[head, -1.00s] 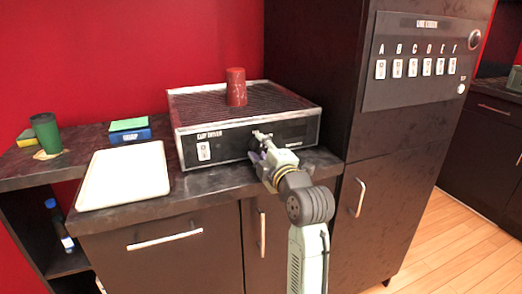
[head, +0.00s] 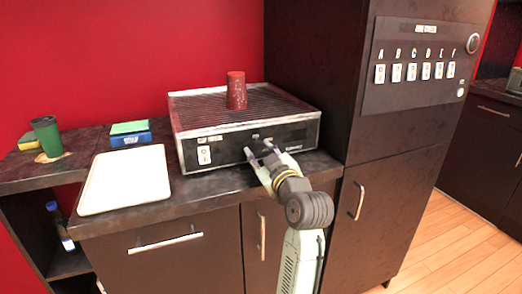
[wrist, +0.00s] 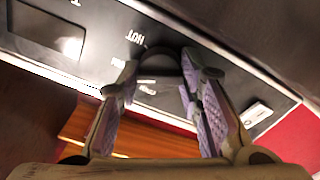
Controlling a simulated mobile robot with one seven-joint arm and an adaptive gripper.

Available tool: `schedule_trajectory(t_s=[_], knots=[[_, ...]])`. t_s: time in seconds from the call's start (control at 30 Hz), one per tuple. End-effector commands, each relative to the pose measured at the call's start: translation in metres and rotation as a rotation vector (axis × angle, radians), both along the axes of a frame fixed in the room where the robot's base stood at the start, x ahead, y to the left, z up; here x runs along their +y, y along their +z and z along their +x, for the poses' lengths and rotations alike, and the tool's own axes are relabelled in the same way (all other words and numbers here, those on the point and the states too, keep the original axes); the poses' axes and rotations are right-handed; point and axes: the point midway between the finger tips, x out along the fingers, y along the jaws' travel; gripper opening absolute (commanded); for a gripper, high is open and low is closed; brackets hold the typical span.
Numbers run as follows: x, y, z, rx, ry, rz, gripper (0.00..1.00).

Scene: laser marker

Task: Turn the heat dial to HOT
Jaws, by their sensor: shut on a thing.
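The heat dial (wrist: 160,63) is a dark round knob on the black front panel of the dryer box (head: 222,143). A white HOT label (wrist: 135,37) is printed beside the dial, upside down in the wrist view. My gripper (head: 258,148) is at the panel in the head view. In the wrist view its two purple-padded fingers stand on either side of the dial, shut on it. The fingers partly cover the dial's sides, and I cannot make out its pointer. Other panel markings near the dial are too blurred to read.
A red cup (head: 236,90) stands upside down on the dryer's ribbed top. A white tray (head: 95,194) lies on the counter to the left, with a green cup (head: 46,138) and a blue-green box (head: 130,140) behind it. A tall cabinet (head: 335,75) stands close on the right.

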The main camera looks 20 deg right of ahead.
Motion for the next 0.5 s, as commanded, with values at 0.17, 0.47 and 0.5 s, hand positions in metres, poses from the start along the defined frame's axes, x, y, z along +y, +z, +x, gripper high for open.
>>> schedule_trajectory(t_s=[0.17, 0.47, 0.5], knots=[[0.0004, 0.0015, 0.0001, 0.007, 0.0, 0.169, 0.05], [0.0002, 0.0018, 0.0, 0.018, 0.0, 0.455, 0.05], [0.0004, 0.0018, 0.0001, 0.019, 0.0, 0.493, 0.05]])
